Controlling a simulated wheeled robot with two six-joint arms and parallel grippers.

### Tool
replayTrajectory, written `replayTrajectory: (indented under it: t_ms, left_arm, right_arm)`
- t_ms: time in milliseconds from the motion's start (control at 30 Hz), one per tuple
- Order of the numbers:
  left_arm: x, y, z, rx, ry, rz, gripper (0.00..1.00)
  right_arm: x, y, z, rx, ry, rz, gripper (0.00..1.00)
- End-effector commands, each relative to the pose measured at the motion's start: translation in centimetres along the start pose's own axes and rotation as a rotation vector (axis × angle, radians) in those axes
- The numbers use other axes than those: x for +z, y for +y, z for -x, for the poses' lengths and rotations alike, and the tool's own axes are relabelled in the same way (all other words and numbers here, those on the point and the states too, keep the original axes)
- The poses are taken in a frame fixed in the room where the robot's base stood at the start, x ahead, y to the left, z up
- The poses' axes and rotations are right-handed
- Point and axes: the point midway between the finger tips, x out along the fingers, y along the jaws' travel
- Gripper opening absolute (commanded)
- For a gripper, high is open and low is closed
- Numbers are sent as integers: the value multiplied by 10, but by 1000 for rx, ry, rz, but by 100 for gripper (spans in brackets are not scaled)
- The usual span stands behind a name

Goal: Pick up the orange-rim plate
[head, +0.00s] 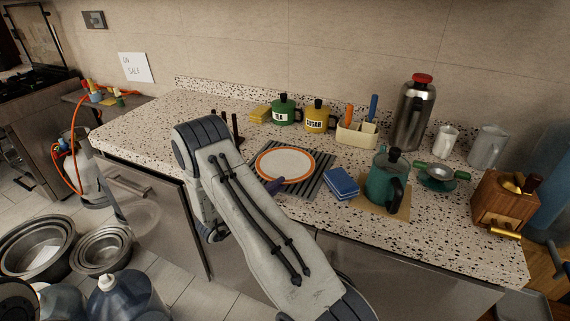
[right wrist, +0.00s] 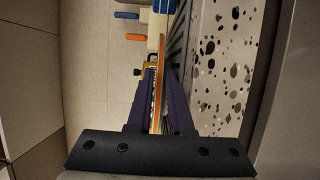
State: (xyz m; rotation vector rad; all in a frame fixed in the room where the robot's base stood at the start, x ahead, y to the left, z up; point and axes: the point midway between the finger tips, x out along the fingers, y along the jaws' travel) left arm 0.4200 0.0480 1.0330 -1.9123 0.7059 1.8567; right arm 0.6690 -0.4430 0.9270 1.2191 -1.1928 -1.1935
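The orange-rim plate (head: 285,165) is white with an orange edge and sits at the striped dark mat (head: 325,161) on the counter, face up. My right arm reaches in from the bottom, and the right gripper (head: 274,186) is at the plate's near left edge. In the right wrist view the plate (right wrist: 162,60) shows edge-on as a thin orange strip between the two purple fingers (right wrist: 159,85). The fingers are close together on either side of the rim and appear closed on it. Whether the plate is lifted is not clear. My left gripper is out of view.
A blue sponge (head: 341,183) lies just right of the mat, with a teal kettle (head: 382,184) beyond it. Green (head: 284,112) and yellow (head: 318,117) canisters and a utensil holder (head: 356,133) stand behind. Dark upright posts (head: 238,127) stand left of the plate. The counter's far left is clear.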

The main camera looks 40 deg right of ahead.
Motion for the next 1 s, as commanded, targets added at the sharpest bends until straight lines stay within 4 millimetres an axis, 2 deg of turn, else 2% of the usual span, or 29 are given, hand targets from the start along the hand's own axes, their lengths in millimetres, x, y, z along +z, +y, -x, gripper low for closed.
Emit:
replayTrajectory:
  t_ms: [233, 267, 300, 1000]
  left_arm:
    - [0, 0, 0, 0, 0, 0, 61]
    - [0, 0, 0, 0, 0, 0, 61]
    - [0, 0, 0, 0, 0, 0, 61]
    - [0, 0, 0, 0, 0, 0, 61]
  right_arm:
    - [0, 0, -2, 0, 0, 0, 19]
    - [0, 0, -2, 0, 0, 0, 7]
    - [0, 0, -2, 0, 0, 0, 0]
    - [0, -1, -2, -1, 1, 0, 0]
